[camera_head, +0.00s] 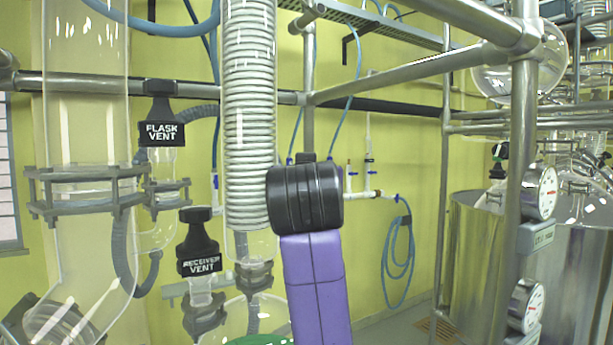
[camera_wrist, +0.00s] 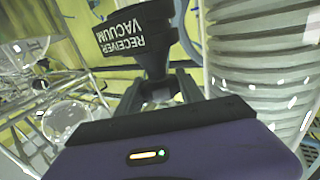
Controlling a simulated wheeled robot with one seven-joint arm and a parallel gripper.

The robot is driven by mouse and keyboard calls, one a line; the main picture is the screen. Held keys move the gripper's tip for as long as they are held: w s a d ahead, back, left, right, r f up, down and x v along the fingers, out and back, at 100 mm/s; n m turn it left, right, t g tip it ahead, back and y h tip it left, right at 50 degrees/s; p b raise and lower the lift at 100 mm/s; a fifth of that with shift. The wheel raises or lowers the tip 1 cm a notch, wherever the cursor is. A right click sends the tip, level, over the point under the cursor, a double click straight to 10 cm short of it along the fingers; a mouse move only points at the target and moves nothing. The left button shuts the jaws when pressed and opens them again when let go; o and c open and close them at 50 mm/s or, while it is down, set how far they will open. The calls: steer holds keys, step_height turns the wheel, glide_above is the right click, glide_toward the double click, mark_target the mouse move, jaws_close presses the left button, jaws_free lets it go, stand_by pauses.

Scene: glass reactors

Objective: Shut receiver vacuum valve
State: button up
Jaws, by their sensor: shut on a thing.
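The receiver vacuum valve (camera_wrist: 135,35) has a black handle with white lettering, upside down in the wrist view. The handle is wide at the label and narrows to a neck. My gripper (camera_wrist: 158,82) is shut on this neck, with a finger on each side. In the head view, my purple arm and black wrist hide both the gripper and this valve. The valve body beyond the fingers is mostly hidden in the wrist view.
The receiver vent valve (camera_head: 198,250) and flask vent valve (camera_head: 162,130) stand to the left. A coiled glass condenser (camera_head: 249,110) rises close beside my wrist. Steel frame pipes (camera_head: 405,72) cross above and right. Pressure gauges (camera_head: 541,190) are at the far right.

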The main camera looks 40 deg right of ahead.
steer(key=shift+r+m+g+h, duration=0.1)
steer(key=shift+m+g+h, duration=0.5)
steer(key=shift+g, duration=0.2)
steer(key=o, duration=1.4)
steer(key=shift+t, duration=0.3)
